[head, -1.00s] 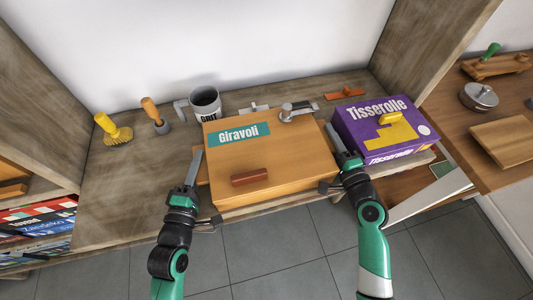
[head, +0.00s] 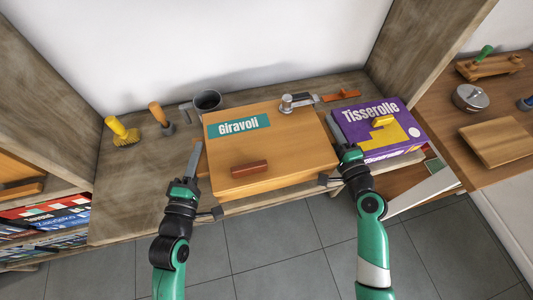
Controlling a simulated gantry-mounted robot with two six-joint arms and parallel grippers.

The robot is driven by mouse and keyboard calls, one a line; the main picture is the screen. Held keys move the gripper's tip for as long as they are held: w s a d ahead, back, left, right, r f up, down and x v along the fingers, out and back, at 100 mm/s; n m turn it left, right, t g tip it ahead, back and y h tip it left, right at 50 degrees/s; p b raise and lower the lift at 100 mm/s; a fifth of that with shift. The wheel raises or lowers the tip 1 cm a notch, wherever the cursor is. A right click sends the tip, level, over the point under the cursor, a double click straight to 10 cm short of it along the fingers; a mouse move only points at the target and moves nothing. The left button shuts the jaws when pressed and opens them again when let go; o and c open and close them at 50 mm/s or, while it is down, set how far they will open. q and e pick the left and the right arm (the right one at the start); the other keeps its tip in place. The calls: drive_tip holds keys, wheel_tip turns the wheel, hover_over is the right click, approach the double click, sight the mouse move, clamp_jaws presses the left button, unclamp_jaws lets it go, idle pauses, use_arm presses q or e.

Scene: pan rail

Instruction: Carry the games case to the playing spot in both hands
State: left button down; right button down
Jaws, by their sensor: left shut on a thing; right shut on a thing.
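The games case (head: 290,150) is a wide, flat orange-brown wooden box with a teal "Giravoli" label and a red-brown handle-like bar (head: 250,168) on top. It looks about level, in front of the mug. My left gripper (head: 203,186) is shut on the case's left side near the front corner. My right gripper (head: 335,163) is shut on its right side near the front corner. The underside of the case is hidden, and the gripped edges are partly hidden. I cannot pick out a marked playing spot.
A purple "Tisserolle" box (head: 362,132) stands close on the right. A grey mug (head: 207,100), a clamp-like metal tool (head: 287,103) and a red-orange item (head: 342,95) lie behind. A yellow brush (head: 122,131) and an orange-handled tool (head: 157,113) stand left. The worktop (head: 130,185) is clear at front left.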

idle(0.4)
